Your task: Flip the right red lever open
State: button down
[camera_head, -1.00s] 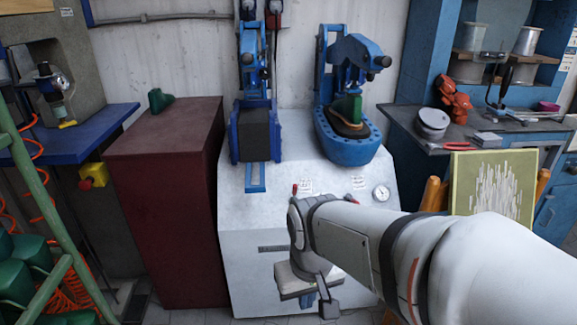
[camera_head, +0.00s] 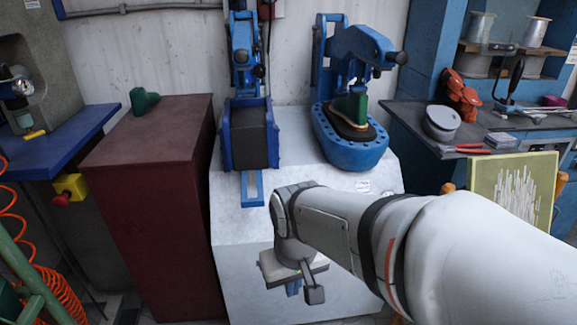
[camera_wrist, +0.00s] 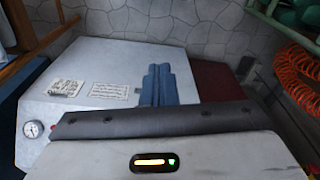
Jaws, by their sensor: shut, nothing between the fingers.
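The white press machine (camera_head: 235,225) stands ahead, with blue press heads on its top. My arm covers much of the machine's front panel in the head view. My gripper (camera_head: 293,289) points downward in front of that panel, below the wrist. A round gauge (camera_wrist: 33,129) shows at the left there. I cannot tell whether the fingers touch the machine.
A dark red cabinet (camera_head: 155,190) stands close at the machine's left. The right blue press (camera_head: 350,150) holds a green shoe form. A workbench (camera_head: 405,108) with tools and a leaning board (camera_head: 512,195) are at right. Orange hoses (camera_head: 50,285) hang at lower left.

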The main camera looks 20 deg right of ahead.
jog(key=w+d+f+m+t+y+b, duration=0.2)
jog(key=w+d+f+m+t+y, duration=0.3)
jog(key=m, duration=0.4)
jog(key=w+d+f+m+t+y+b, duration=0.25)
jog(key=w+d+m, duration=0.25)
jog(key=d+m, duration=0.3)
jog(key=s+d+f+m+t+h, duration=0.1)
jog(key=d+m+t+h, duration=0.2)
jog(key=d, duration=0.7)
jog(key=s+d+f+m+t+h+b, duration=0.1)
jog(key=s+d+f+m+t+h, duration=0.1)
jog(key=d+m+h, duration=0.3)
jog(key=d+m+t, duration=0.1)
jog(key=d+m, duration=0.2)
jog(key=d, duration=0.3)
jog(key=shift+f, duration=0.25)
